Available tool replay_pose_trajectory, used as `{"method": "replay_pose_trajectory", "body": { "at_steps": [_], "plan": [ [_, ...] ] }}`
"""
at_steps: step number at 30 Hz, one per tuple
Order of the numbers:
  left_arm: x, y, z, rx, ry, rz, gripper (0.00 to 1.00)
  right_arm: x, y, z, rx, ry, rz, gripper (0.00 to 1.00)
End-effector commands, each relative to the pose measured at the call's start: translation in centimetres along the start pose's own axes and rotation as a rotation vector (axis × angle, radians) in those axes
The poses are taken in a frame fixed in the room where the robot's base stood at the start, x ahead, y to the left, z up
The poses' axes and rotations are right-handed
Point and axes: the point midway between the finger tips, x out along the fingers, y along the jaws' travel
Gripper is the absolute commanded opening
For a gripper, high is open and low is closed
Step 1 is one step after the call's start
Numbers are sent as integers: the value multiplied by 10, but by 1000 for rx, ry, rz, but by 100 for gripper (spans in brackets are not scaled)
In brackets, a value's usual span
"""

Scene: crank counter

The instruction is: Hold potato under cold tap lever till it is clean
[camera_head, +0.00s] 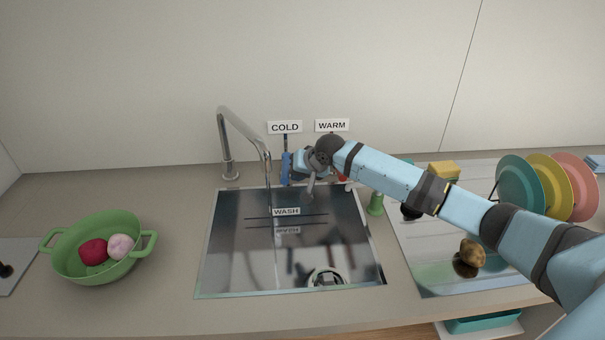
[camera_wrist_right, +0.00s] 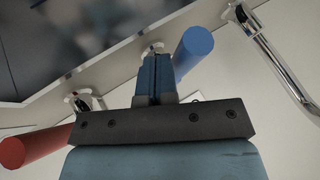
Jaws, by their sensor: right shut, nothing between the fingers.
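The potato (camera_head: 472,252) is brown and lies on the shiny drainboard right of the sink, with a dark patch below it. The blue cold tap lever (camera_head: 286,168) stands behind the sink under the COLD sign; it also shows in the right wrist view (camera_wrist_right: 195,46). My right gripper (camera_head: 299,165) is beside this lever. In the right wrist view its fingers (camera_wrist_right: 154,80) are shut and empty, close to the blue lever; I cannot tell if they touch it. The metal spout (camera_head: 245,127) arches over the sink (camera_head: 235,270). My left gripper is out of view.
A green colander (camera_head: 72,272) with a red and a pinkish vegetable stands left. The red warm lever (camera_wrist_right: 35,146) is near my right gripper. Plates (camera_head: 520,187) stand in a rack at right. A green bottle (camera_head: 376,204) and yellow sponge (camera_head: 444,170) stand behind my right arm.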

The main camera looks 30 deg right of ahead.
Motion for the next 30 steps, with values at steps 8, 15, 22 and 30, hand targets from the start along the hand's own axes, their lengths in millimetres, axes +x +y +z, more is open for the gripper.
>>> {"method": "replay_pose_trajectory", "body": {
  "at_steps": [8,15,22,30],
  "plan": [
    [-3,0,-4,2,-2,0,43,-1,-2,0,8,4,5,0],
    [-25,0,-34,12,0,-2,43,-1,-20,2,113,58,65,0],
    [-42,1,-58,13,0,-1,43,10,-34,5,241,133,143,0],
    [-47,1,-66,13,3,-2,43,19,-40,6,252,143,154,0]
  ]
}}
